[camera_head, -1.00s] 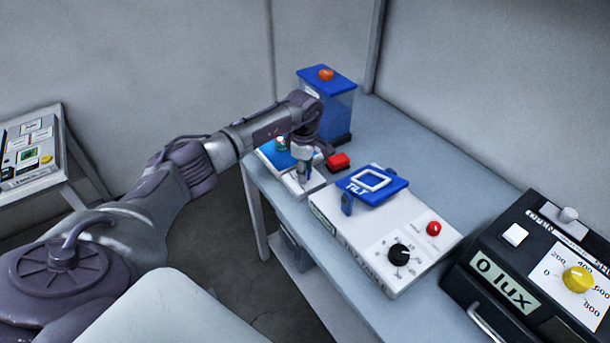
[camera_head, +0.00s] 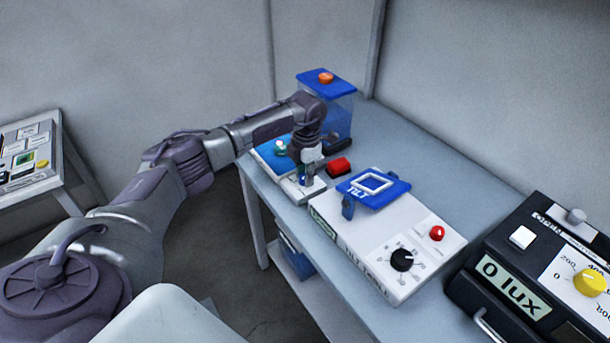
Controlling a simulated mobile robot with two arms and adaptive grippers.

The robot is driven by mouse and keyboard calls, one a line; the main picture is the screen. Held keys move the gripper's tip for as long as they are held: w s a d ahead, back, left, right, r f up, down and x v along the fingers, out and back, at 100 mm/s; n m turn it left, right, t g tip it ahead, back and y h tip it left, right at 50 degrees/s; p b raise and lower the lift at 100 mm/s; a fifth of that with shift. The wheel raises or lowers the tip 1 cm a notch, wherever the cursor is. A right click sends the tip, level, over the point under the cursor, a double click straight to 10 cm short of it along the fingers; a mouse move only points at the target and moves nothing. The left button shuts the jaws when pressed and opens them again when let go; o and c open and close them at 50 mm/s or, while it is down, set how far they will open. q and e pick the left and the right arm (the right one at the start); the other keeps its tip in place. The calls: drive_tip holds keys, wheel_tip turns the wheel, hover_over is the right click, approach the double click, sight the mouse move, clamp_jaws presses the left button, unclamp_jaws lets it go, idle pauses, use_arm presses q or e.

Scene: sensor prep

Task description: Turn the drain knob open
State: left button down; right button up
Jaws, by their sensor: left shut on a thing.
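My left gripper (camera_head: 302,178) points down at the white front part of a small blue-and-white unit (camera_head: 265,153) at the bench's left end. It is shut on a small knob there, which I take to be the drain knob; the fingers mostly hide it, so its angle cannot be read. A small green-and-white knob (camera_head: 280,147) stands on the unit's blue part, left of the gripper. A clear tank with a blue lid (camera_head: 340,80) and an orange knob (camera_head: 326,77) stands behind my wrist. My right gripper is out of view.
A red block (camera_head: 339,166) lies just right of the gripper. The white tilt table box (camera_head: 385,250) with a blue tilting frame (camera_head: 352,187) is close in front. A black lux box (camera_head: 500,290) stands at right. The bench behind the tilt box (camera_head: 430,160) is clear.

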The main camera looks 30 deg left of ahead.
use_arm(q)
drive_tip(key=shift+n, duration=1.1)
drive_tip(key=c, duration=0.8)
unclamp_jaws()
drive_tip(key=r, duration=1.2)
drive_tip(key=shift+d, duration=0.2)
